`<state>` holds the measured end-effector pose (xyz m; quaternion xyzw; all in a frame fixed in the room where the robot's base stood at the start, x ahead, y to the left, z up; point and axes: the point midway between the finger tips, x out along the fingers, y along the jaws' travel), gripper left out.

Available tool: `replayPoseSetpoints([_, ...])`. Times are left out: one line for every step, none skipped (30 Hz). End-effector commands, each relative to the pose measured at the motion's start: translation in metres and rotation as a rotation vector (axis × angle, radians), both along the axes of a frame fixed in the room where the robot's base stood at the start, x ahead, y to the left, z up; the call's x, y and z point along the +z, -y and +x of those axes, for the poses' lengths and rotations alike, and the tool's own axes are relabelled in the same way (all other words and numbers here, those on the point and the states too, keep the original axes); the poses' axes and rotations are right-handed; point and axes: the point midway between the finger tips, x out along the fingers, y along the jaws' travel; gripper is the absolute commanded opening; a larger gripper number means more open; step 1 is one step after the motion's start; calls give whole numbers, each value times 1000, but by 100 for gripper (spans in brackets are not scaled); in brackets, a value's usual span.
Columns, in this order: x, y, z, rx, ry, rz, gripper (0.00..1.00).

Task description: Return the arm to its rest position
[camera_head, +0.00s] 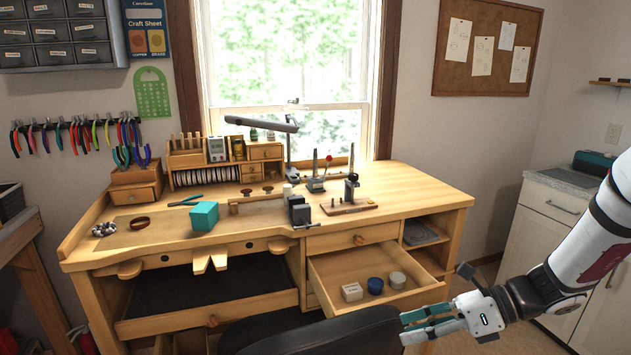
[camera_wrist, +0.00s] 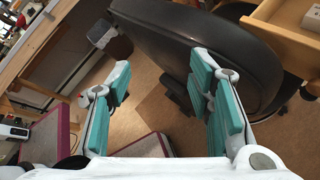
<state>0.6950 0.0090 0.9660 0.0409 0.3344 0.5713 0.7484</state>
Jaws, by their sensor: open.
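My gripper (camera_head: 424,325) is at the lower right in the head view, in front of the workbench and beside the open drawer. In the wrist view my gripper (camera_wrist: 160,95) shows two teal-padded fingers spread wide apart, with nothing between them. My arm comes in from the right edge of the head view and reaches left and down to the gripper. The floor and a dark chair show beyond the fingers in the wrist view.
The dark chair (camera_head: 310,335) stands close to the left of my gripper. The open drawer (camera_head: 335,272) holds a small box (camera_head: 351,292) and two round containers. The wooden workbench (camera_head: 262,222) carries a teal cube (camera_head: 203,216) and tools. A white cabinet (camera_head: 535,225) stands at right.

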Motion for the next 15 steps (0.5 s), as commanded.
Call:
replayPoseSetpoints([15,-7,-11,78,65,-64,47])
replayPoseSetpoints([22,-11,-19,126,103,-99,47])
replayPoseSetpoints([30,-15,-28,189,152,-143,47])
replayPoseSetpoints([36,-18,-35,237,190,-177,47])
replayPoseSetpoints([41,-21,-42,285,228,-210,47])
replayPoseSetpoints([49,-23,-51,348,277,-254,47])
replayPoseSetpoints([54,-25,-58,396,314,-286,47])
replayPoseSetpoints([60,-27,-65,443,350,-317,47])
replayPoseSetpoints([67,-28,-74,508,400,-359,47])
replayPoseSetpoints([72,-29,-81,556,437,-390,47])
replayPoseSetpoints([77,-30,-88,605,473,-420,47])
replayPoseSetpoints([83,-31,-97,670,522,-460,47])
replayPoseSetpoints([88,-31,-104,719,559,-489,47])
replayPoseSetpoints([93,-31,-110,767,595,-518,47])
replayPoseSetpoints([99,-30,-119,831,645,-557,47])
